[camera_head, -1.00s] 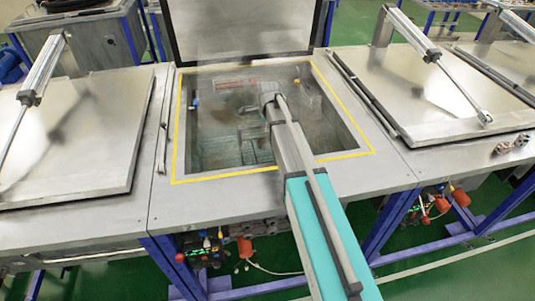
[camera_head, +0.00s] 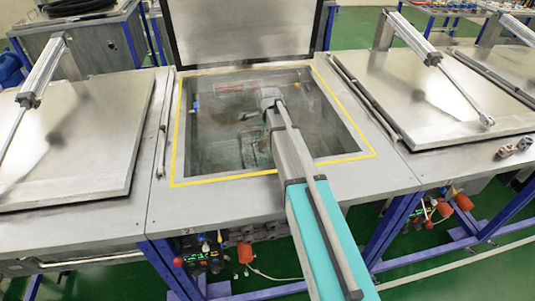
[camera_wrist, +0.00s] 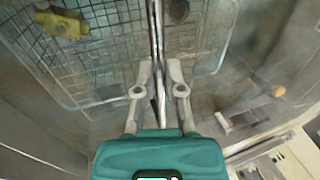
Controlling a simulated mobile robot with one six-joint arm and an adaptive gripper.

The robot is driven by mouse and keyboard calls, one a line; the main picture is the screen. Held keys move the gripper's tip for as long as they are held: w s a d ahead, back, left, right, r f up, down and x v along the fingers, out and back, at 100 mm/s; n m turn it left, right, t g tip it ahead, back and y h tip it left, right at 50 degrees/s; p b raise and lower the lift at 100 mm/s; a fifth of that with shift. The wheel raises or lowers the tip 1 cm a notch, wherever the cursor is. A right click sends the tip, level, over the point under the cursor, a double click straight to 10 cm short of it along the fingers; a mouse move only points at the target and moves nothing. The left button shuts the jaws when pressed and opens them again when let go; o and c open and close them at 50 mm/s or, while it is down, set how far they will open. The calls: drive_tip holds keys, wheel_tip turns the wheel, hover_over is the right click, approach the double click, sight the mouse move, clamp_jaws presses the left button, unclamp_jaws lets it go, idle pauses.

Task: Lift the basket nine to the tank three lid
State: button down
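The open tank (camera_head: 335,150) in the middle has a yellow-edged rim, with its lid (camera_head: 245,30) standing raised behind it. A wire basket (camera_head: 256,150) shows dimly inside the tank, partly behind my arm. In the wrist view the mesh basket (camera_wrist: 105,60) holds a yellow piece (camera_wrist: 62,24) and a dark round piece (camera_wrist: 178,10). Its metal bar handle (camera_wrist: 156,35) runs between my fingertips. My gripper (camera_wrist: 159,72) appears shut on this handle; it reaches down into the tank in the head view (camera_head: 268,120).
Closed lids with pneumatic cylinders flank the tank at left (camera_head: 70,140) and right (camera_head: 440,95). The tank walls stand close around the basket. Small metal fittings (camera_head: 515,148) lie on the right bench edge. Faint haze hangs over the tank.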

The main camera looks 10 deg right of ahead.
drive_tip(key=shift+r, duration=0.15)
idle(0.3)
drive_tip(key=shift+r+p, duration=1.3)
drive_tip(key=shift+p, duration=0.2)
drive_tip(key=shift+r, duration=0.1)
drive_tip(key=shift+r+p, duration=2.3)
drive_tip(key=shift+p, duration=0.1)
wheel_tip(320, 180, up, 18)
drive_tip(key=p, duration=1.7)
drive_tip(key=shift+p, duration=0.4)
drive_tip(key=shift+f, duration=0.1)
idle(0.5)
